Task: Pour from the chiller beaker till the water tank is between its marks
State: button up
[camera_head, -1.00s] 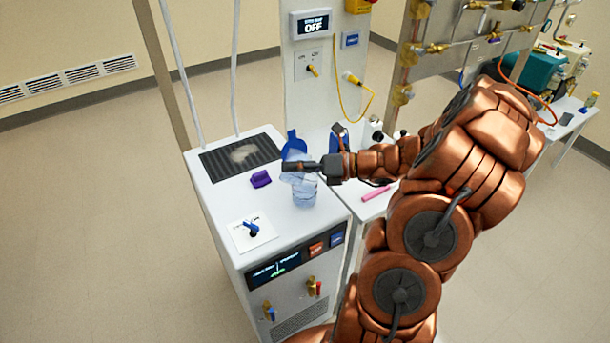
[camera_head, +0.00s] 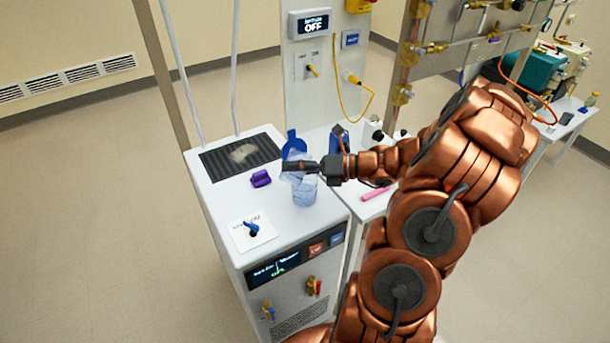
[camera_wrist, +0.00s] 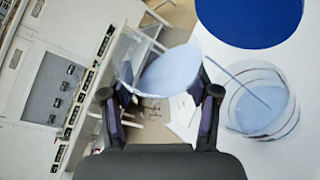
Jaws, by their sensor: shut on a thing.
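My gripper (camera_head: 302,166) is shut on a clear beaker (camera_wrist: 168,72) of pale blue liquid, held tilted above the white chiller top. The fingers grip it from both sides in the wrist view. A clear round vessel (camera_wrist: 262,118), apparently the water tank, stands just right of the beaker there, with pale blue liquid low inside. A thin bluish streak, seemingly a pouring stream, runs into it. In the head view the tank (camera_head: 305,194) is below my gripper, which partly hides the beaker. I cannot read the level against its marks.
A pink object (camera_head: 376,193) lies on the right-hand table.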

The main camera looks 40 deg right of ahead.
jog(key=shift+f+m, duration=0.2)
jog(key=shift+m, duration=0.2)
dwell(0.8)
jog(key=shift+r+m+t+y, duration=0.3)
jog(key=shift+r+m+y, duration=0.15)
jog(key=shift+m, duration=0.25)
dwell(2.1)
jog(key=shift+d+f+m+y, duration=0.1)
jog(key=shift+f+m+y, duration=0.3)
jog(key=shift+m, duration=0.4)
dwell(2.3)
jog(key=shift+r+t+p, duration=0.15)
jog(key=shift+t+p, duration=0.15)
jog(key=shift+p, duration=0.5)
